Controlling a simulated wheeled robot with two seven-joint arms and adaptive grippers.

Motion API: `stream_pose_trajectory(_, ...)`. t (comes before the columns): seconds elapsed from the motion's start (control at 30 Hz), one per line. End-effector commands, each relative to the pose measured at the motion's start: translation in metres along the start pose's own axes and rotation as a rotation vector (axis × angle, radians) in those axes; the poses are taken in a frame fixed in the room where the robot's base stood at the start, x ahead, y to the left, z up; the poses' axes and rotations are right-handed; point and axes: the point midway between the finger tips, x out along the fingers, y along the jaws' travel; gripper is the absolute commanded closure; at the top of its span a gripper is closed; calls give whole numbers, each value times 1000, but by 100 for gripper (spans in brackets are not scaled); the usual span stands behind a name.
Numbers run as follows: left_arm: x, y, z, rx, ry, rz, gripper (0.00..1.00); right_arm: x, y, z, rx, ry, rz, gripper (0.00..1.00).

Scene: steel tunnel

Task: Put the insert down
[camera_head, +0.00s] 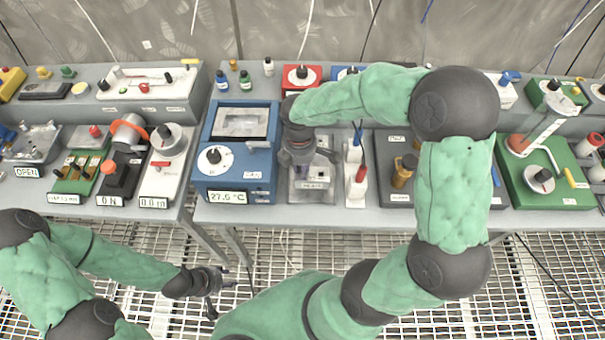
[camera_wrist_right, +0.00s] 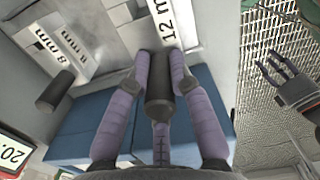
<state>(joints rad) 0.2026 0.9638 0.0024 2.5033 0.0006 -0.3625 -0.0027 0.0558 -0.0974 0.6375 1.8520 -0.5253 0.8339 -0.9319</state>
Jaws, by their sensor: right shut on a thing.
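My right gripper (camera_head: 298,158) is over the grey-topped bench, just right of the blue heater unit (camera_head: 262,148). In the right wrist view its purple-grey fingers (camera_wrist_right: 160,82) are closed around a dark cylinder, which I take as the insert (camera_wrist_right: 158,108). In the head view the gripper hides the insert. Pale pieces marked 8 mm (camera_wrist_right: 50,48) and 12 mm (camera_wrist_right: 168,22) lie beyond the fingers; I cannot tell whether the insert touches anything. My left gripper (camera_head: 215,295) is empty with fingers apart, low in front of the bench, and shows in the wrist view (camera_wrist_right: 272,78).
The heater's display (camera_head: 228,197) reads 27.0 °C. A white stand with a red-topped piece (camera_head: 356,185) is close right of my right gripper. Small bottles (camera_head: 245,79) and a red box (camera_head: 302,78) stand behind. A gap separates the benches left of the heater.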

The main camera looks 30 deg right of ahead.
Motion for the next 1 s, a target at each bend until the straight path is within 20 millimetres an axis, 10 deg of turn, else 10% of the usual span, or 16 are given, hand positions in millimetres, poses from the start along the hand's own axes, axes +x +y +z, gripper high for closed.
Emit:
stream_pose_trajectory(0.23, 16, -6, -1, 0, 0, 0, 60, 34, 4, 0, 0, 0, -1, 100)
stream_pose_trajectory(0.67, 17, -6, -1, 0, 0, 0, 60, 38, 4, 0, 0, 0, 0, 100)
stream_pose_trajectory(0.7, 17, -6, -1, 0, 0, 0, 60, 39, 4, 0, 0, 0, -1, 70)
stream_pose_trajectory(0.77, 17, -6, -1, 0, 0, 0, 60, 38, 4, 0, 0, 0, -1, 54)
stream_pose_trajectory(1.0, 17, -6, -1, 0, 0, 0, 60, 38, 4, 0, 0, 0, -1, 54)
